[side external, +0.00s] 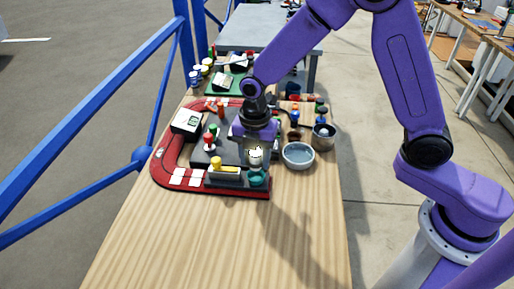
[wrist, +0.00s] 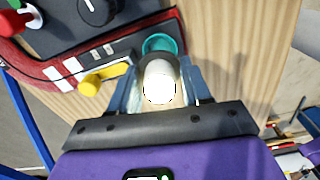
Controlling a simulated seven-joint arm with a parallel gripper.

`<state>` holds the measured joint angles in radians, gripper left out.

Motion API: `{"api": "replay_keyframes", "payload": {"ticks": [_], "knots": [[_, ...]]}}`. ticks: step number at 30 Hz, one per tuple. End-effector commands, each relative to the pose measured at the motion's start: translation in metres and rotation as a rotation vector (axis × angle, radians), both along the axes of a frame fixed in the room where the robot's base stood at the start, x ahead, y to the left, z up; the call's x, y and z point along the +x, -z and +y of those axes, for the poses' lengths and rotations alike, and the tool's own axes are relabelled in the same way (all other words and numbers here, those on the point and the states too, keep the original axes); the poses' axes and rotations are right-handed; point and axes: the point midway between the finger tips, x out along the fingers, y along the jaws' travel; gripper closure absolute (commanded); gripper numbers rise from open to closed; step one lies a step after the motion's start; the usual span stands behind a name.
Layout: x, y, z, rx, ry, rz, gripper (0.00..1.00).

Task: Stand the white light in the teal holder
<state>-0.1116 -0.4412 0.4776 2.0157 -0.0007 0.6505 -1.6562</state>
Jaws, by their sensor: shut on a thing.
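The white light (wrist: 159,82) is a rounded white piece held between the two fingers of my gripper (wrist: 160,92) in the wrist view. In the side view the white light (side external: 256,155) shows between my gripper's fingers (side external: 256,151), above the teal holder (side external: 258,178). The teal holder (wrist: 163,44) is a round cup with a raised rim, just beyond the light in the wrist view. The light partly overlaps its near rim there. I cannot tell whether the light touches the holder. The light's lower end is hidden.
A yellow lever (side external: 217,165) stands left of the holder on a dark panel with a red border (side external: 160,170). A grey-blue bowl (side external: 298,155) and a grey cup (side external: 323,137) stand to the right. The wooden table's front (side external: 200,245) is clear.

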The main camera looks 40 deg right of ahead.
Motion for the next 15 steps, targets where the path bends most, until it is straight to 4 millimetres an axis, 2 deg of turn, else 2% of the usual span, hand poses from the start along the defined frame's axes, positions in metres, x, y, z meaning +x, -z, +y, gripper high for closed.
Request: {"api": "replay_keyframes", "payload": {"ticks": [6, 15], "knots": [[0.0, 0.02, -0.001, -0.002, 0.001, 0.002, 0.82], [0.0, 0.031, -0.001, -0.001, 0.001, 0.001, 0.82]]}}
